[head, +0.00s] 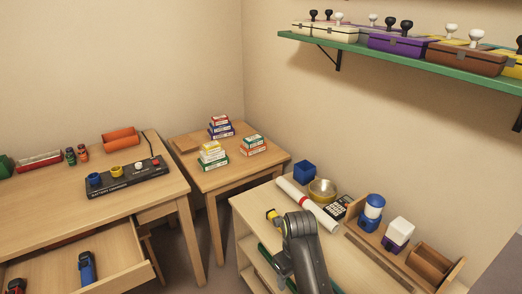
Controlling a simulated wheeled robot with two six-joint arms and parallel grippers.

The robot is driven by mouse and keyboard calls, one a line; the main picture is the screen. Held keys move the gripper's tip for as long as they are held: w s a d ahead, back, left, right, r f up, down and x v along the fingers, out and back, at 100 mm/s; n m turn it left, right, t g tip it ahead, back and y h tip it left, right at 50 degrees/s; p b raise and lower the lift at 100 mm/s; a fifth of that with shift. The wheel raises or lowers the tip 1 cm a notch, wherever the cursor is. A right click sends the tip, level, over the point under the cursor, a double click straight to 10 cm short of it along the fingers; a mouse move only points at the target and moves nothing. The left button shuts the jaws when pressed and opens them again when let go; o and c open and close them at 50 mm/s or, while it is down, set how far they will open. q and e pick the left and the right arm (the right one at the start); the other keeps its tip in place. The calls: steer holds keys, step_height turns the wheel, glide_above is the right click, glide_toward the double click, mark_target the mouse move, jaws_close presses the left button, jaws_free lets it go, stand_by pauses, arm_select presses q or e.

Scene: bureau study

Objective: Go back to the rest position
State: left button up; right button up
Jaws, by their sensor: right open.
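My right arm rises from the bottom edge in front of the low shelf unit (370,262) at the right. My right gripper (284,263) is open, beside the arm near the unit's front edge. Its fingers are partly hidden, and I see nothing held in it. My left gripper is not in view.
A desk (50,205) with an open drawer (115,262) and a battery charger (127,178) is at the left. A small table (232,178) holds stacked boxes. A rolled paper (305,203), bowl (322,190) and calculator (335,210) lie behind my arm. A green wall shelf (400,58) hangs above.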

steer(key=s+d+f+n, duration=0.3)
steer(key=s+f+n, duration=0.2)
steer(key=f, duration=0.4)
steer(key=s+d+f+n, duration=0.4)
steer(key=f+n, duration=0.1)
steer(key=f, duration=0.5)
steer(key=s+d+f+n, duration=0.3)
steer(key=s+f+n, duration=0.15)
steer(key=f, duration=0.45)
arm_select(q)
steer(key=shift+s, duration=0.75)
arm_select(e)
steer(key=s+d+f+n, duration=0.4)
steer(key=s, duration=0.6)
steer(key=s+d+f+n, duration=0.4)
steer(key=s+f+n, duration=0.1)
steer(key=s, duration=0.5)
steer(key=s+d+f+n+t+h, duration=0.1)
steer(key=s+d+f+n, duration=0.3)
steer(key=s, duration=0.7)
steer(key=shift+f+n, duration=0.15)
steer(key=shift+n, duration=0.5)
